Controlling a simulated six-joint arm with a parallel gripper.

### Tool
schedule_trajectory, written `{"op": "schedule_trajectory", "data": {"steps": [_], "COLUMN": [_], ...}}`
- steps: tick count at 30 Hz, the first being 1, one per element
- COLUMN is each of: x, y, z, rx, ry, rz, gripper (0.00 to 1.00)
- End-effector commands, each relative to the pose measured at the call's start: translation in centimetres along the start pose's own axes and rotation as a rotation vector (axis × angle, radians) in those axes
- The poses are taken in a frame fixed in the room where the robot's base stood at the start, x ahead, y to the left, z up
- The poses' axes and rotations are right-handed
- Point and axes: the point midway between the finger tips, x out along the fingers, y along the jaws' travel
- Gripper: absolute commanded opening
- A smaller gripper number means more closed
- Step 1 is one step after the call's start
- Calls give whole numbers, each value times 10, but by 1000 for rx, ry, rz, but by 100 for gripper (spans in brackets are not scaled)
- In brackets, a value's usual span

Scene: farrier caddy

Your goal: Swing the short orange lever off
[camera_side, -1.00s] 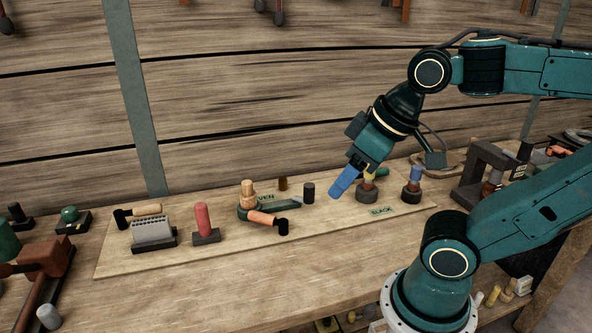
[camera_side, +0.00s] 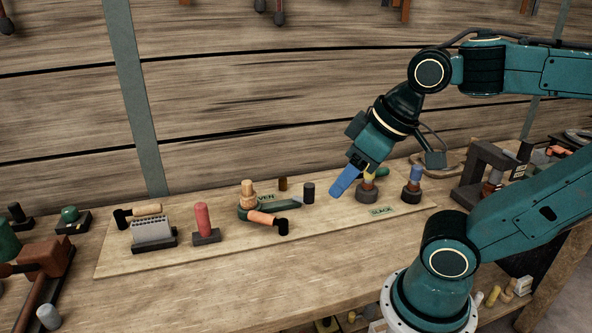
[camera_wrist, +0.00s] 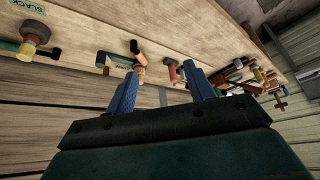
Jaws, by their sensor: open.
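The short orange lever (camera_side: 262,217) lies low on the pale board, slanting down to the right from beside a green round base to a black end (camera_side: 282,227). A wooden knob (camera_side: 248,190) stands on that base, and a longer green lever (camera_side: 282,205) with a black upright end (camera_side: 308,192) runs right from it. My gripper (camera_side: 341,190) is to the right of and above these levers, apart from them, its blue fingers tilted down-left. In the wrist view my gripper (camera_wrist: 165,84) is open with nothing between its fingers.
A red upright handle (camera_side: 202,217) and a grey toothed block (camera_side: 153,231) stand left of the lever. Yellow-topped (camera_side: 368,187) and blue-topped (camera_side: 411,185) posts stand right, near the SLACK label (camera_side: 381,211). The board between lever and label is clear.

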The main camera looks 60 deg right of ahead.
Motion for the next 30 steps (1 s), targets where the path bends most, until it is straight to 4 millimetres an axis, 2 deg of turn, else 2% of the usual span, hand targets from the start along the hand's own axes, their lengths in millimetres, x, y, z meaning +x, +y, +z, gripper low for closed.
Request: {"op": "schedule_trajectory", "data": {"steps": [8, 14, 22, 30], "x": [5, 18, 50, 91], "y": [2, 7, 24, 51], "z": [-9, -30, -65, -94], "rx": [-6, -21, -40, -43], "ry": [-13, -41, -84, -115], "rz": [1, -5, -33, -79], "gripper": [49, 49, 49, 49]}}
